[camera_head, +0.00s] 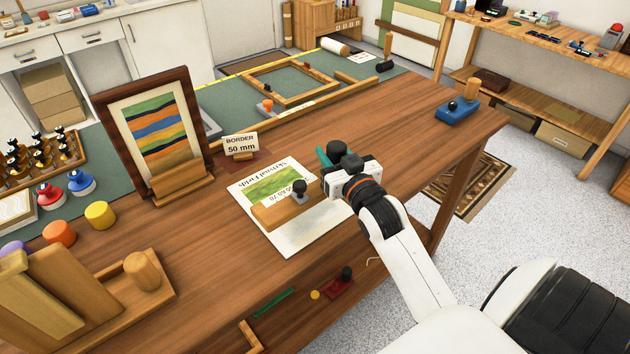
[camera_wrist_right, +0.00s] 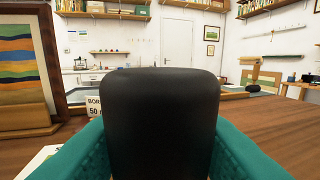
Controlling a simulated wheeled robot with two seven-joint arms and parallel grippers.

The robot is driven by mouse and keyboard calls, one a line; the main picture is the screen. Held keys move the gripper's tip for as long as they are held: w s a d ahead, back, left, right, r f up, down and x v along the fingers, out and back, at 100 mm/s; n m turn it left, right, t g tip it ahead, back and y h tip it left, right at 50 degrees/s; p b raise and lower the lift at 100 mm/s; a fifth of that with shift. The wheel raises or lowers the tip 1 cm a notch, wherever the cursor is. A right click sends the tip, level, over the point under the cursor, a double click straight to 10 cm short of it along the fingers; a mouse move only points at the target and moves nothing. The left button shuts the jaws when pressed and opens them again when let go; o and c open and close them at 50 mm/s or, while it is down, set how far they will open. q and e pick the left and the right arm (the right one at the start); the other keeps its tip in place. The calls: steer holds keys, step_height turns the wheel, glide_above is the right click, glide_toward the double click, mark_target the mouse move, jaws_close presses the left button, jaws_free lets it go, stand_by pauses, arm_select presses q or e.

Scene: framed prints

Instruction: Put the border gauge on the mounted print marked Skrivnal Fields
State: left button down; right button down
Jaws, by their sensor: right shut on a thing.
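The mounted print marked Skrivnal Fields (camera_head: 285,239) lies on the wooden bench, its lettering upside down in the head view. My right gripper (camera_head: 333,153) is just beyond the print's right side, shut on a black rounded thing (camera_wrist_right: 160,120). That thing fills the space between the teal fingers in the wrist view. Its lower part is hidden, and I cannot tell whether it joins the bar. My left gripper is out of view.
A card reading BORDER 50 mm (camera_head: 241,144) stands behind the print. A framed striped picture (camera_head: 152,130) stands to the left. A blue block with knobs (camera_head: 459,112) is at the far right.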

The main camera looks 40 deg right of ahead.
steer(key=shift+f, duration=0.85)
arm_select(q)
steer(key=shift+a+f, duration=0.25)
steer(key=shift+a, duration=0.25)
arm_select(e)
steer(key=shift+a+f, duration=0.1)
steer(key=shift+f, duration=1.65)
steer(key=shift+f, duration=0.15)
steer(key=c, duration=0.9)
jaws_free()
